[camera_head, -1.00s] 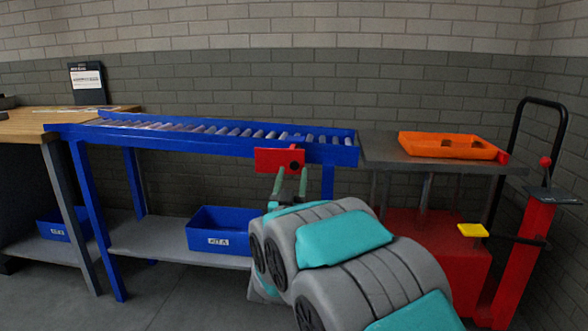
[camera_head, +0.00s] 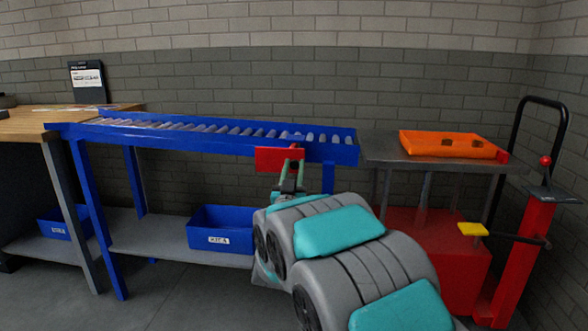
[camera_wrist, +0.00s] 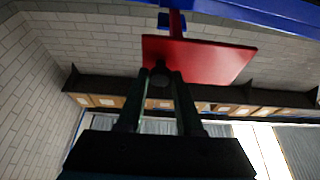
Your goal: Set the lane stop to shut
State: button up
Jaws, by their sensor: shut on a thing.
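The lane stop is a red plate (camera_head: 270,159) at the front rail of the blue roller lane, near its right end. In the wrist view the red plate (camera_wrist: 205,58) hangs on a red stem from the blue rail. A dark round knob (camera_wrist: 160,77) on the plate sits between my fingertips. My gripper (camera_head: 292,163) reaches up to the right part of the plate and is shut on the knob. The fingers also show in the wrist view (camera_wrist: 161,82). They hide the knob in the head view.
The blue roller lane (camera_head: 200,140) runs from the wooden bench (camera_head: 55,121) to a grey-topped cart (camera_head: 385,150) carrying an orange tray (camera_head: 450,144). A blue bin (camera_head: 221,238) is on the shelf below. A red post (camera_head: 522,250) with a lever stands at right.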

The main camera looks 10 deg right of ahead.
aim_at(295, 172)
grip_shut()
dwell(0.7)
jog(key=w+d, duration=0.1)
jog(key=w, duration=0.2)
jog(key=w+d, duration=0.1)
jog(key=w, duration=0.2)
jog(key=w+d+b, duration=0.1)
jog(key=w, duration=0.3)
jog(key=shift+d, duration=0.1)
jog(key=o, duration=0.7)
grip_release()
jog(key=shift+s, duration=0.1)
jog(key=shift+b+v, duration=0.45)
jog(key=shift+v, duration=3.45)
